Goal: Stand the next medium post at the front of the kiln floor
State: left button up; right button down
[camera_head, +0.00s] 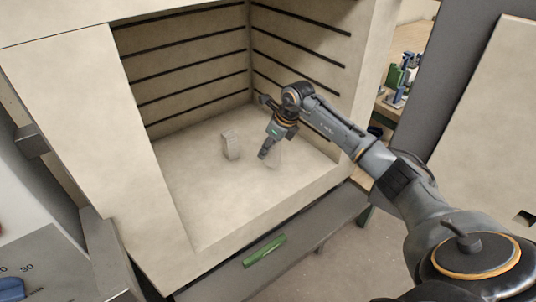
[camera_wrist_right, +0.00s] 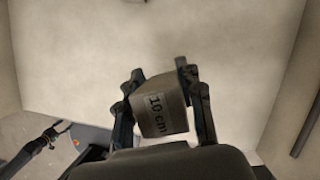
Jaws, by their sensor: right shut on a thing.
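The kiln (camera_head: 205,190) is open, and its pale floor shows in the head view. A pale post (camera_head: 231,146) stands upright on the floor, left of my right gripper. My right gripper (camera_head: 268,153) reaches into the kiln from the right and points down. It is shut on another post (camera_head: 275,159), partly hidden behind the fingers. In the right wrist view, this post (camera_wrist_right: 162,110) sits between the two fingers (camera_wrist_right: 162,95) and carries a label "10 cm". I cannot tell whether its base touches the floor. My left gripper is not in view.
The kiln's side and back walls carry dark horizontal grooves (camera_head: 190,97). A raised front sill (camera_head: 250,222) edges the floor, with a green handle (camera_head: 264,251) below. The floor left and front of the posts is clear. A bench with green and blue items (camera_head: 398,78) stands behind right.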

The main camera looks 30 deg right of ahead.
aim_at(268, 155)
jog(key=shift+f+p, duration=0.3)
jog(key=shift+f, duration=1.15)
jog(key=shift+f, duration=0.1)
jog(key=c, duration=0.8)
grip_release()
jog(key=shift+f, duration=0.1)
jog(key=shift+c, duration=0.2)
jog(key=v, duration=1.2)
jog(key=shift+b, duration=0.35)
